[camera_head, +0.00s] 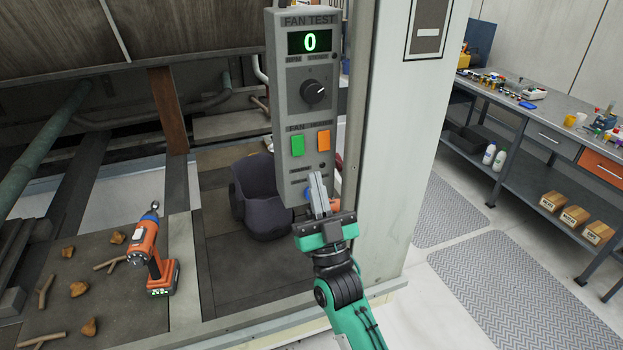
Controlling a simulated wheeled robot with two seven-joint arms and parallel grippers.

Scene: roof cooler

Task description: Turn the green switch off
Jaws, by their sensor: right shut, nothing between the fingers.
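The green switch (298,146) is on the lower part of the grey FAN TEST panel (290,112), left of an orange switch (323,140). The display (310,41) at the top of the panel reads 0, and a dark knob (314,92) sits below it. My right gripper (317,182) is shut and empty, fingers pointing up, in front of the panel's lower end. Its fingertips are below the two switches and hide part of the panel's bottom. A blue spot (308,194) shows partly behind the fingers. My left gripper is out of view.
The panel is beside a pale post (385,150). An orange drill (150,255) stands at the left among stones and twigs. A dark bucket (258,195) is behind the panel. A workbench (540,115) with tools and boxes is at the right, with open floor before it.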

